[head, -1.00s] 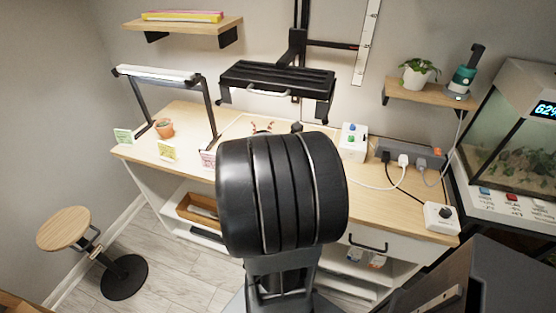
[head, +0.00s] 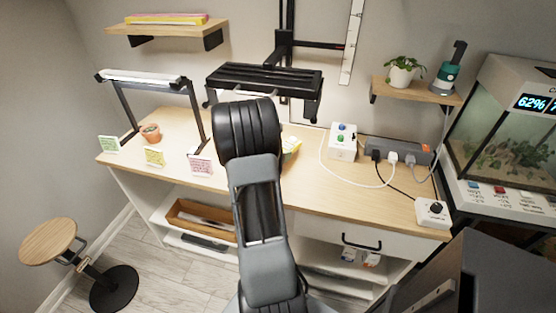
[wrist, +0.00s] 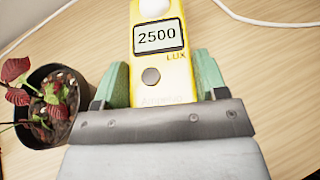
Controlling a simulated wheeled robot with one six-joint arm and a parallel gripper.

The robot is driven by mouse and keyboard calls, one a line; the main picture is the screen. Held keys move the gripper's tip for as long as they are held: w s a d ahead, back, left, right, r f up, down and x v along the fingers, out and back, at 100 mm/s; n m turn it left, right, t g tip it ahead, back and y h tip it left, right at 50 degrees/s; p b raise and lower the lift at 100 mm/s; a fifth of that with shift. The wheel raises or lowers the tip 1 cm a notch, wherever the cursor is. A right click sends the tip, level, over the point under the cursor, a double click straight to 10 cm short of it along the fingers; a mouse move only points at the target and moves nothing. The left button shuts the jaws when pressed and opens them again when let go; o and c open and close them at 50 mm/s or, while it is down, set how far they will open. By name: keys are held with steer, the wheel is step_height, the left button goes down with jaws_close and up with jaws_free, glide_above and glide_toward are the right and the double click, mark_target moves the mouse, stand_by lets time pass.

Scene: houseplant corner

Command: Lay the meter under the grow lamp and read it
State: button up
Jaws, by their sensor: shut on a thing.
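The meter (wrist: 160,50) is a yellow handheld device with a pale round dome at its top end, a grey button and a display that reads 2500 LUX. My gripper (wrist: 161,82) is shut on it, with green finger pads at its two sides. I cannot tell whether it touches the desk. In the head view, my arm hides the gripper, and a bit of yellow (head: 292,146) shows beside the arm. A wide black lamp-like panel (head: 265,78) hangs over the desk behind my arm. A slim white light bar on a black frame (head: 140,77) stands at the left.
A red-leaved potted plant (wrist: 45,105) stands close left of the gripper. A terracotta pot (head: 150,133) and small cards (head: 155,156) stand at the desk's left. A white switch box (head: 342,141), power strip (head: 400,150) and cables occupy the right.

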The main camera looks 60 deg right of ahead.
steer(key=f, duration=0.2)
steer(key=shift+w+d+f, duration=0.2)
steer(key=shift+w+f, duration=0.05)
steer(key=shift+f, duration=0.6)
steer(key=shift+f, duration=0.1)
steer(key=shift+f+b, duration=0.15)
steer(key=shift+b, duration=0.2)
steer(key=o, duration=1)
steer(key=shift+r, duration=0.2)
steer(key=shift+a+r+p, duration=0.15)
steer(key=shift+p, duration=0.15)
steer(key=v, duration=1.1)
steer(key=shift+a, duration=0.35)
